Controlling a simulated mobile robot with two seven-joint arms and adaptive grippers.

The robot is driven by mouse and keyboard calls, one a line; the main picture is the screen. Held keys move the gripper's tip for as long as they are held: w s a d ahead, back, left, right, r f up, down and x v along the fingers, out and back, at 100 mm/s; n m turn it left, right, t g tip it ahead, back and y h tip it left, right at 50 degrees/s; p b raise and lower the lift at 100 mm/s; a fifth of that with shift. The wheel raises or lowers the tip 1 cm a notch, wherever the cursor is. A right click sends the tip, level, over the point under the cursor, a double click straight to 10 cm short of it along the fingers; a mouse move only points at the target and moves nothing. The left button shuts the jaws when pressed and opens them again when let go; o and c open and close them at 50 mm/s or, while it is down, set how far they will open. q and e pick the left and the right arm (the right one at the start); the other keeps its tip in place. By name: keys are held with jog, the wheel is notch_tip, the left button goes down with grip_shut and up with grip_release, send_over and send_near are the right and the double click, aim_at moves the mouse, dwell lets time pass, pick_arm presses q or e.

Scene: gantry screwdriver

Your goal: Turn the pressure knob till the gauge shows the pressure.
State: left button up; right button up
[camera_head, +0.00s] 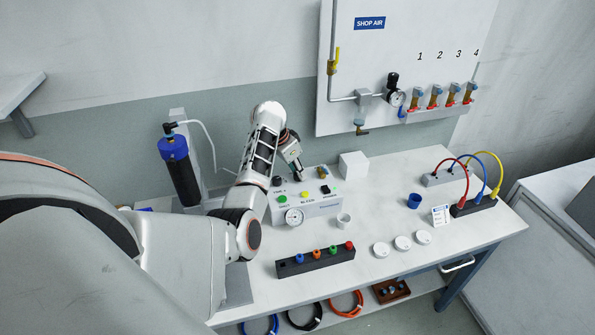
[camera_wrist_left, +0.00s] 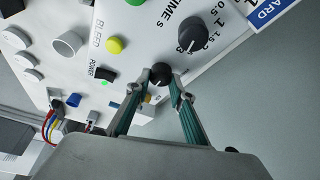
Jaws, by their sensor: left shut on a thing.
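The control box (camera_head: 320,207) stands on the bench in the head view, with a round white gauge (camera_head: 294,216) on its front; its needle is too small to read. My left gripper (camera_head: 299,177) reaches down over the back of the box. In the left wrist view its fingers (camera_wrist_left: 161,80) are shut on a small black knob (camera_wrist_left: 159,72) with a pale pointer mark. A larger black time knob (camera_wrist_left: 192,35) sits beside it. In the head view the gripped knob is hidden by the gripper. My right gripper is out of view.
The box top also has a green button (camera_head: 283,199), a yellow button (camera_head: 304,194) and a power switch (camera_head: 325,189). A white cup (camera_head: 343,220) stands close by. A black rack (camera_head: 316,261) with coloured pieces lies in front. A white block (camera_head: 353,165) stands behind.

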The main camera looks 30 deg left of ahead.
pick_arm(q)
jog(key=m, duration=0.2)
jog(key=m+g+h, duration=0.1)
jog(key=m, duration=0.1)
jog(key=shift+w+m+h, duration=0.1)
jog(key=shift+m+h, duration=0.2)
dwell(0.3)
jog(key=o, duration=1.1)
jog(key=v, duration=1.2)
jog(key=shift+w, duration=0.15)
